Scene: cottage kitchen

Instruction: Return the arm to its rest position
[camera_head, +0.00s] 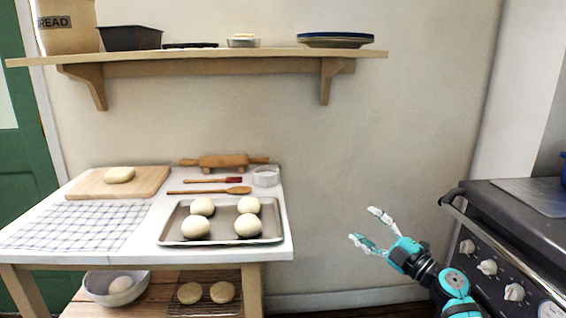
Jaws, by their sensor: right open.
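My right gripper (367,228) is open and empty, with its white-tipped fingers apart. It is in the gap between the table and the stove, to the right of the table's edge and touching nothing. My teal and black right arm (455,283) comes in from the lower right, in front of the stove. My left gripper is not in view.
The white table (140,247) holds a baking tray (222,240) with several dough balls, a cutting board (90,187), a checked cloth (75,225) and a rolling pin (222,161). The stove (500,215) stands at right. A wall shelf (210,56) hangs above.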

